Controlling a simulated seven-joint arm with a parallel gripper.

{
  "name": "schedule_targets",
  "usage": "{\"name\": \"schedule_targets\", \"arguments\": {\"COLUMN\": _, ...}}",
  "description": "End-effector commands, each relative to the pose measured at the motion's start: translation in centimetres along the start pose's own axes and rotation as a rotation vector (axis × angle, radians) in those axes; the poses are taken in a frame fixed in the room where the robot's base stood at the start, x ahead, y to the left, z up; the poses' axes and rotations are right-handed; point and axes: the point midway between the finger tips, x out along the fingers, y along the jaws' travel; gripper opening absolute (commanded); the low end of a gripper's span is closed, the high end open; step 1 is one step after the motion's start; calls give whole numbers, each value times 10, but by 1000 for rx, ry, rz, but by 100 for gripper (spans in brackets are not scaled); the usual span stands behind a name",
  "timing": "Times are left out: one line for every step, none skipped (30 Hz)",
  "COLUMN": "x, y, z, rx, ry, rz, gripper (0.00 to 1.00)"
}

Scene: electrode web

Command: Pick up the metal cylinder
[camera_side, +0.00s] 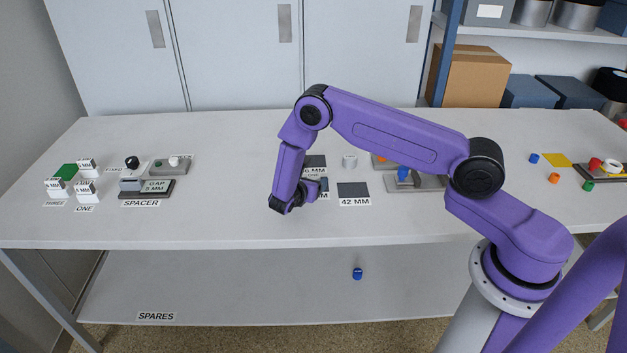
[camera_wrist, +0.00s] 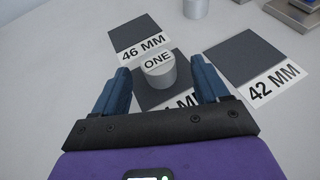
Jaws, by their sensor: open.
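My gripper (camera_wrist: 162,70) is open, with its two blue fingers on either side of a pale grey cylinder (camera_wrist: 161,75) in the wrist view. The cylinder has a white label reading ONE on top and stands upright on the middle dark pad (camera_wrist: 150,97). A gap shows between it and each finger. In the side view my gripper (camera_side: 305,195) hangs low over the table and mostly hides that pad. A second plain grey cylinder (camera_side: 349,161) stands behind the pads; it also shows at the top of the wrist view (camera_wrist: 195,9). I cannot tell which of the two is metal.
Dark pads marked 46 MM (camera_wrist: 135,32) and 42 MM (camera_wrist: 243,55) flank the middle pad. A grey fixture with a blue knob (camera_side: 403,174) lies to the right. The spacer block (camera_side: 131,184) and small white blocks (camera_side: 86,187) stand at left. Bare table lies between.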

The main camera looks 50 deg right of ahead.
Motion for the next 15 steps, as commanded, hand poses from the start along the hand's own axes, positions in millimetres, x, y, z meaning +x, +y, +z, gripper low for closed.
{"name": "schedule_targets", "arguments": {"x": 9, "y": 0, "z": 0, "rx": 1, "ry": 0, "rz": -3, "gripper": 74}}
{"name": "schedule_targets", "arguments": {"x": 14, "y": 0, "z": 0, "rx": 0, "ry": 0, "rz": -4, "gripper": 74}}
{"name": "schedule_targets", "arguments": {"x": 20, "y": 1, "z": 1, "rx": 1, "ry": 0, "rz": -4, "gripper": 74}}
{"name": "schedule_targets", "arguments": {"x": 23, "y": 1, "z": 1, "rx": 1, "ry": 0, "rz": -4, "gripper": 74}}
{"name": "schedule_targets", "arguments": {"x": 27, "y": 1, "z": 1, "rx": 0, "ry": 0, "rz": -3, "gripper": 74}}
{"name": "schedule_targets", "arguments": {"x": 31, "y": 1, "z": 0, "rx": 0, "ry": 0, "rz": -2, "gripper": 74}}
{"name": "schedule_targets", "arguments": {"x": 33, "y": 1, "z": 0, "rx": 0, "ry": 0, "rz": -2, "gripper": 74}}
{"name": "schedule_targets", "arguments": {"x": 35, "y": 1, "z": 0, "rx": 1, "ry": 0, "rz": -2, "gripper": 74}}
{"name": "schedule_targets", "arguments": {"x": 37, "y": 1, "z": 0, "rx": 0, "ry": 0, "rz": -2, "gripper": 74}}
{"name": "schedule_targets", "arguments": {"x": 38, "y": 1, "z": 0, "rx": 0, "ry": 0, "rz": -1, "gripper": 74}}
{"name": "schedule_targets", "arguments": {"x": 38, "y": 2, "z": 0, "rx": 0, "ry": 0, "rz": 0, "gripper": 74}}
{"name": "schedule_targets", "arguments": {"x": 38, "y": 2, "z": 0, "rx": 0, "ry": 0, "rz": 0, "gripper": 74}}
{"name": "schedule_targets", "arguments": {"x": 38, "y": 2, "z": 1, "rx": 0, "ry": 0, "rz": 0, "gripper": 74}}
{"name": "schedule_targets", "arguments": {"x": 38, "y": 2, "z": 1, "rx": 0, "ry": 0, "rz": 0, "gripper": 74}}
{"name": "schedule_targets", "arguments": {"x": 38, "y": 2, "z": 1, "rx": 0, "ry": 0, "rz": 0, "gripper": 74}}
